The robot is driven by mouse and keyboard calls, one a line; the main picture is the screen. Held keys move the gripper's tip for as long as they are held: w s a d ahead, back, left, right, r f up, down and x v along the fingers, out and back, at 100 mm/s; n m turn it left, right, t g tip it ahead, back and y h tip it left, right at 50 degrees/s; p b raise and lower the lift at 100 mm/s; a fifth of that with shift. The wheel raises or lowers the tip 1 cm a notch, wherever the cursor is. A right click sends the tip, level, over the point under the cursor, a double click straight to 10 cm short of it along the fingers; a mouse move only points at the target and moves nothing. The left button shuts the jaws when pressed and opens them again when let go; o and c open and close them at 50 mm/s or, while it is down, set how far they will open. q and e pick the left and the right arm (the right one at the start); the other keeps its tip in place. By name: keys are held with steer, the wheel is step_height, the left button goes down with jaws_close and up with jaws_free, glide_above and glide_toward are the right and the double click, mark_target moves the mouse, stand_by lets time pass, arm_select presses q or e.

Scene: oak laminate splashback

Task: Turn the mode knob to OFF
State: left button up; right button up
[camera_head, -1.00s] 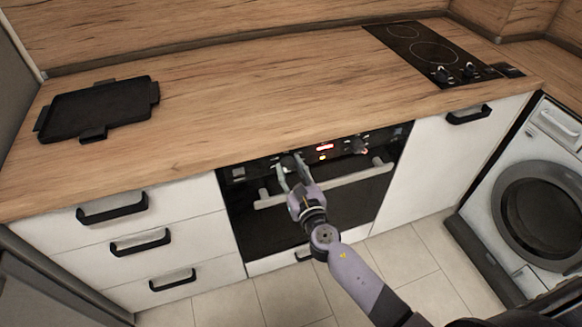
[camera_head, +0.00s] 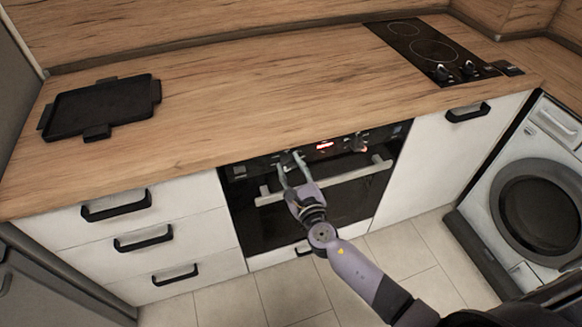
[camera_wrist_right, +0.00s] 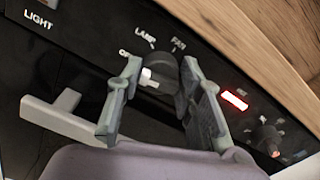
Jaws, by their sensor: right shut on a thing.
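The mode knob (camera_wrist_right: 161,70) is a dark round knob with a white mark on the oven's black control panel. In the right wrist view it sits between the two fingers of my right gripper (camera_wrist_right: 158,82), which is shut on it. The labels LAMP and FAN show beyond the knob; a third label starting with O is partly hidden by the left finger. The white mark shows at the knob's left side, toward that finger. In the head view my right gripper (camera_head: 287,162) reaches the panel from below. My left gripper is not in view.
The oven handle (camera_head: 340,178) runs just below the panel, close to my right gripper. A red display (camera_head: 325,145) and another knob (camera_head: 358,143) lie to the right. The wooden worktop (camera_head: 240,110) overhangs above, with a black tray (camera_head: 103,104) at left.

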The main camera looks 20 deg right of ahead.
steer(key=o, duration=1.2)
steer(key=shift+c, duration=0.2)
steer(key=s, duration=1.2)
steer(key=shift+d, duration=0.2)
steer(key=shift+f, duration=0.1)
